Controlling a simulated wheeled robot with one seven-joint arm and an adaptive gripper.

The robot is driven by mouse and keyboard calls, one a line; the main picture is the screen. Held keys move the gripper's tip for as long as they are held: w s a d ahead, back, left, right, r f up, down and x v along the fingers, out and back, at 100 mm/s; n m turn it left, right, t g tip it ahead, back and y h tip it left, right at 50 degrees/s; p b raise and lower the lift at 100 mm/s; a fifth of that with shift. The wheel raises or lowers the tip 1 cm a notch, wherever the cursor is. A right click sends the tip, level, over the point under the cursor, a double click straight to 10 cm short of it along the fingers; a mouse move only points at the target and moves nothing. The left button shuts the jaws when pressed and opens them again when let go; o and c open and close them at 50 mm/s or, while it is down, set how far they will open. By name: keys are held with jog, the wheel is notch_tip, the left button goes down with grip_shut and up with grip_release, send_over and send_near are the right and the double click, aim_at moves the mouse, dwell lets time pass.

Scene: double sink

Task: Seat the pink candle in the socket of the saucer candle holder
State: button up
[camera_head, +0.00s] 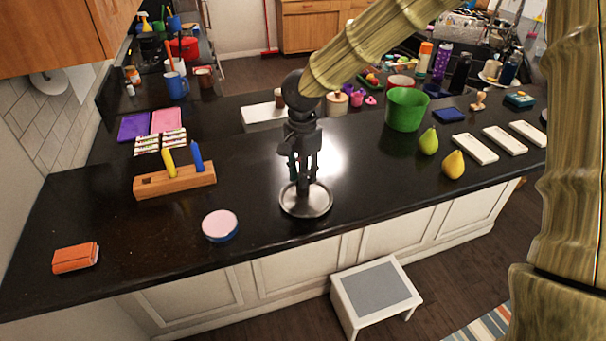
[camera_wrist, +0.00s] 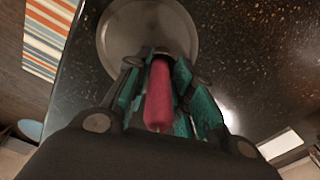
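The saucer candle holder (camera_head: 306,203) is a round grey metal dish on the dark counter, near its front edge. It also shows in the wrist view (camera_wrist: 122,38), below the fingertips. My gripper (camera_head: 303,178) points straight down over the dish. In the wrist view, its teal-padded fingers (camera_wrist: 160,68) close on both sides of the pink candle (camera_wrist: 158,100). The candle's far end lies over the dish by the fingertips. The socket is hidden, so I cannot tell whether the candle is inside it. In the head view my gripper mostly hides the candle.
A wooden block (camera_head: 190,184) with a yellow and a blue candle stands left. A round pink-topped tin (camera_head: 220,225) is front left. Pears (camera_head: 453,165), a green pot (camera_head: 406,110) and white slabs (camera_head: 475,149) are right. Counter is clear around the dish.

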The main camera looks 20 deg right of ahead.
notch_tip(320, 180, up, 12)
jog(key=b, duration=0.2)
jog(key=shift+f+b, duration=0.1)
jog(key=shift+b, duration=0.3)
